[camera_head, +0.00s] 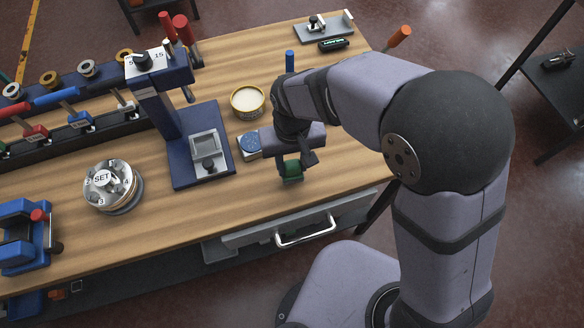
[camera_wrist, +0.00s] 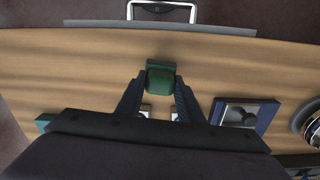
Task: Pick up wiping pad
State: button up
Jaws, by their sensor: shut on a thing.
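The wiping pad looks to be the small dark green block (camera_head: 292,174) near the front edge of the wooden bench. It also shows in the wrist view (camera_wrist: 160,79), at the tips of the two dark fingers. My gripper (camera_wrist: 160,92) points down at the bench and is shut on this green block, one finger on each side. In the head view my gripper (camera_head: 293,163) hides the upper part of the block. Whether the block touches the bench or is a little above it, I cannot tell.
A blue press (camera_head: 190,140) stands further left. A drawer handle (camera_head: 305,231) sticks out at the front. The bench right of my gripper is clear.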

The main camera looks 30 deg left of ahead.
aim_at(292, 164)
notch_tip(292, 164, up, 7)
jog(key=shift+b, duration=0.75)
